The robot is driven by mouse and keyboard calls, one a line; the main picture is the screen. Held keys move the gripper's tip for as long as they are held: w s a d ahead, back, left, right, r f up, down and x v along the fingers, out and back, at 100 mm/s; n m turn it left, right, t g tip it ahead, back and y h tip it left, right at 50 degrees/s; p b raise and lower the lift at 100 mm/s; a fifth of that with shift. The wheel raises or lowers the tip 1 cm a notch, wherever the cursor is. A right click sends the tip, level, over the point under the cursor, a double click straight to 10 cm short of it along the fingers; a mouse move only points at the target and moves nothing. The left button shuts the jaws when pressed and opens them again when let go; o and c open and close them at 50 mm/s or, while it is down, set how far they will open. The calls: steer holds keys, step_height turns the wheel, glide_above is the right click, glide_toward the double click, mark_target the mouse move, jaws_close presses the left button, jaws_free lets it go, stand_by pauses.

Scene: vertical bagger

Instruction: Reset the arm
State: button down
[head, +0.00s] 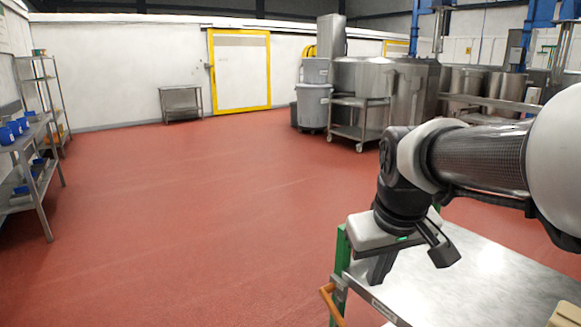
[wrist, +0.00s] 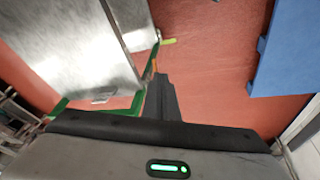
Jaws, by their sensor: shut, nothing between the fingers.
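My gripper (head: 378,280) hangs from the bent dark wrist of my arm on the right side of the head view. How far the fingertips are above the table is hard to tell.
The metal table (head: 480,275) with a green frame stands close at the lower right. A shelf rack (head: 40,190) with blue bins is at left. Steel tanks (head: 400,90) and a grey bin (head: 313,105) are behind. A blue panel (wrist: 285,50) is right in the wrist view. Middle floor is clear.

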steer(key=s+m+t, duration=0.2)
steer(key=s, duration=1)
step_height(320, 180, up, 21)
steer(key=p, duration=2.1)
steer(key=shift+a+f, duration=0.2)
steer(key=shift+a, duration=0.2)
steer(key=shift+w, duration=0.1)
